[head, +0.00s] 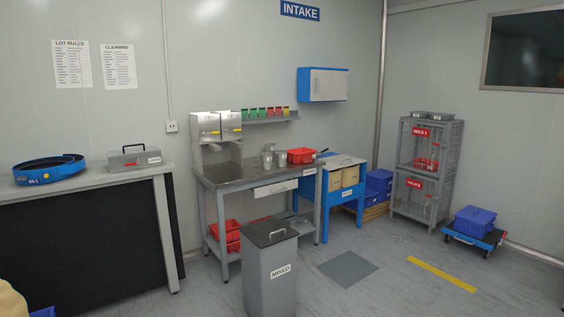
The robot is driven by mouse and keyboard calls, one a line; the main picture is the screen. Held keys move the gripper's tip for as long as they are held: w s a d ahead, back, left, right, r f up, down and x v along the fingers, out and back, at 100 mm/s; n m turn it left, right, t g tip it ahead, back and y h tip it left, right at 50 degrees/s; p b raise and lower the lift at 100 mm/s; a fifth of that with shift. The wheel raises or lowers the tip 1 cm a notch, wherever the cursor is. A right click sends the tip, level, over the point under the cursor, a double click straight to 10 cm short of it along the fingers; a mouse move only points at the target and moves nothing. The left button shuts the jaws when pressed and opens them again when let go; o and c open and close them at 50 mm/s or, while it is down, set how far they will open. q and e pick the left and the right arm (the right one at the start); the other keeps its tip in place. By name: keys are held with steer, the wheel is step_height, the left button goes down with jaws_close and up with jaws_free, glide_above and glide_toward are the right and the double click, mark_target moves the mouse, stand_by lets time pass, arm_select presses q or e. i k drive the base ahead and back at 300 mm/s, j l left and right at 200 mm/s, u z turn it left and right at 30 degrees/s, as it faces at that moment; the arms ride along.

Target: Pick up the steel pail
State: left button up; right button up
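Small shiny metal containers (268,158) stand close together on the steel-topped workbench (232,178) under the INTAKE sign. One of them may be the steel pail, but they are too small to tell for certain. They stand just left of a red tray or pan (301,155). Neither of my grippers is in the head view.
A grey MIXED bin (271,275) stands on the floor before the workbench. A counter (95,180) with a blue ring and grey case is at left. Wire cages (424,168) and a dolly with a blue crate (474,222) stand at right.

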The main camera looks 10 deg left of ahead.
mark_target(281, 156)
steer(key=i, duration=1.6)
steer(key=i+z, duration=0.15)
steer(key=i, duration=0.5)
steer(key=i+j+z, duration=0.2)
steer(key=i, duration=0.45)
steer(key=i+z, duration=0.15)
steer(key=i, duration=0.45)
steer(key=i+u, duration=0.35)
steer(key=i+l+u, duration=0.15)
steer(key=i+u, duration=0.2)
steer(key=i+l+u, duration=0.3)
steer(key=k+j, duration=0.1)
